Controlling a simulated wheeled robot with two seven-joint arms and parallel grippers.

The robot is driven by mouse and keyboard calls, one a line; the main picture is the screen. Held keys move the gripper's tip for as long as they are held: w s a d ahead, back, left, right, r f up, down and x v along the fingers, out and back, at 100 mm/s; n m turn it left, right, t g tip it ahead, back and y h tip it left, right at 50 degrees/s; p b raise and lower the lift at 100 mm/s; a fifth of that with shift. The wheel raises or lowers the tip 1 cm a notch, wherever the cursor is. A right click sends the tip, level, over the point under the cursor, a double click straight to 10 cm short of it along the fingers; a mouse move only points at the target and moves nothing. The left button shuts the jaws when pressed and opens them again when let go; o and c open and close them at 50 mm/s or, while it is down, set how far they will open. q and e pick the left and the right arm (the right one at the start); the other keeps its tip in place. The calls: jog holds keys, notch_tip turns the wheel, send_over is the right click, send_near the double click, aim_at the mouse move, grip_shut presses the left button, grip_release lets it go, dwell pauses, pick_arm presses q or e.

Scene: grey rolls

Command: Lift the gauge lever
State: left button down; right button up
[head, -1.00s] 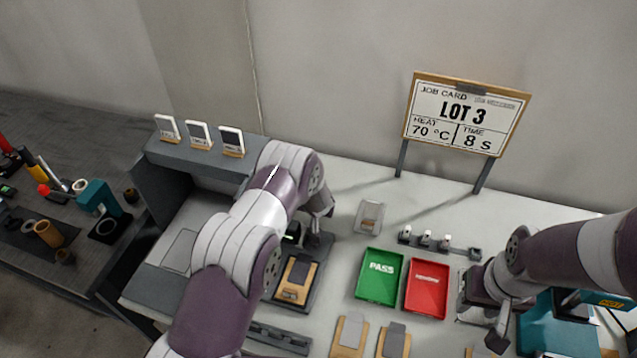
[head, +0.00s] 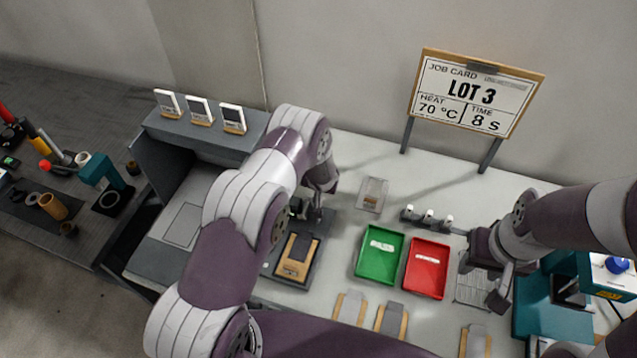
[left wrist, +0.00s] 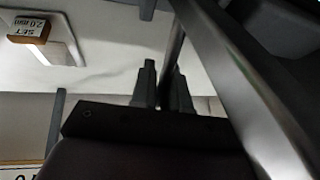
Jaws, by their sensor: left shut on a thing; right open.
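The gauge (head: 312,246) is a dark stand on the bench, left of the green tray, with a tan card with a dark pad (head: 297,257) on its base. My left gripper (head: 315,214) is at its upper back part, and my own arm hides much of the gauge head. In the left wrist view, the left gripper's fingers (left wrist: 164,92) are closed about a thin dark rod, the gauge lever (left wrist: 174,48). How far the lever is raised cannot be told. My right gripper (head: 497,297) is open, over the bench at the right, away from the gauge.
A green PASS tray (head: 379,255) and a red tray (head: 426,268) lie right of the gauge. A small clear box (head: 371,194) and a rack (head: 430,220) stand behind them. A teal machine (head: 550,312) is at the right. A job card (head: 475,92) stands at the back.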

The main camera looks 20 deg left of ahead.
pick_arm(q)
jog(key=c, duration=1.2)
grip_release()
jog(key=shift+s+f, duration=0.2)
jog(key=shift+w, duration=0.1)
jog(key=shift+r, duration=0.15)
jog(key=shift+s+d+r, duration=0.15)
jog(key=shift+s+r, duration=0.05)
jog(key=shift+r, duration=0.15)
jog(key=b+v, duration=0.1)
jog(key=v, duration=1)
jog(key=shift+s+r, duration=0.15)
jog(key=shift+r, duration=0.15)
